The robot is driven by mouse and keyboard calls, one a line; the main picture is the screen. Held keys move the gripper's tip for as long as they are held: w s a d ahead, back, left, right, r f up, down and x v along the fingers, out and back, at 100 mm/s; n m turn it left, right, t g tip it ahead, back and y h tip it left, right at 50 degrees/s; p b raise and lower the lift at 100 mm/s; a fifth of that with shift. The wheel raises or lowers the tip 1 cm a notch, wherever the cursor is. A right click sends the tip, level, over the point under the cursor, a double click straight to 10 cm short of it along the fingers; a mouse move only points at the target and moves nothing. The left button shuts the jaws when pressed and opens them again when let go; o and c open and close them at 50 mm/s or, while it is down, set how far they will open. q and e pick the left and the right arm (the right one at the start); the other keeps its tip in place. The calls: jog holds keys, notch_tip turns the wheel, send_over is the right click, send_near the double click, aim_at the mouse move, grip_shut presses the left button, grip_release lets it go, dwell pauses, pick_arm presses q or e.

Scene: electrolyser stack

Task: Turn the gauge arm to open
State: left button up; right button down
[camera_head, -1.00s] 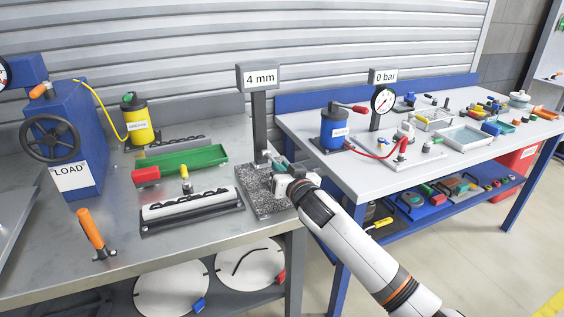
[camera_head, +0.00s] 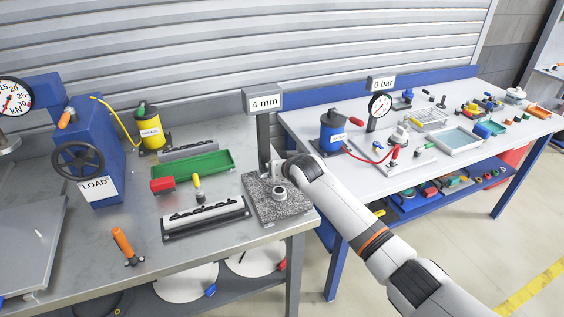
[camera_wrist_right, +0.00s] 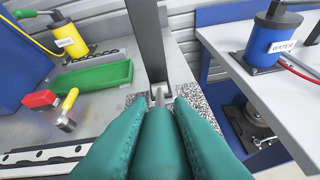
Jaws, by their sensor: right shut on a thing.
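The thickness gauge stands on a speckled granite base (camera_head: 262,211) at the right end of the metal bench. Its dark post (camera_head: 263,135) carries a "4 mm" sign (camera_head: 264,101). A round metal piece (camera_head: 279,193) sits on the granite. My right wrist reaches in over the base from the right and hides its gripper in the head view. In the right wrist view my teal right gripper (camera_wrist_right: 158,108) is shut at the foot of the post, on the small metal gauge arm (camera_wrist_right: 158,94); most of the arm is hidden by the fingers. My left gripper is out of view.
A slotted block (camera_head: 205,219), green tray (camera_head: 205,170) and yellow bottle (camera_head: 151,131) stand left of the gauge. The blue "LOAD" press (camera_head: 99,140) is farther left. A second bench with a blue bottle (camera_head: 333,132) and "0 bar" dial (camera_head: 379,105) is right.

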jog(key=shift+w+r+p, duration=0.15)
jog(key=shift+r+p, duration=0.1)
jog(key=shift+p, duration=0.05)
jog(key=shift+g, duration=0.3)
jog(key=c, duration=1.3)
grip_release()
jog(key=shift+a, duration=0.1)
jog(key=b+v, duration=0.1)
jog(key=v, duration=1.1)
jog(key=shift+b, duration=0.4)
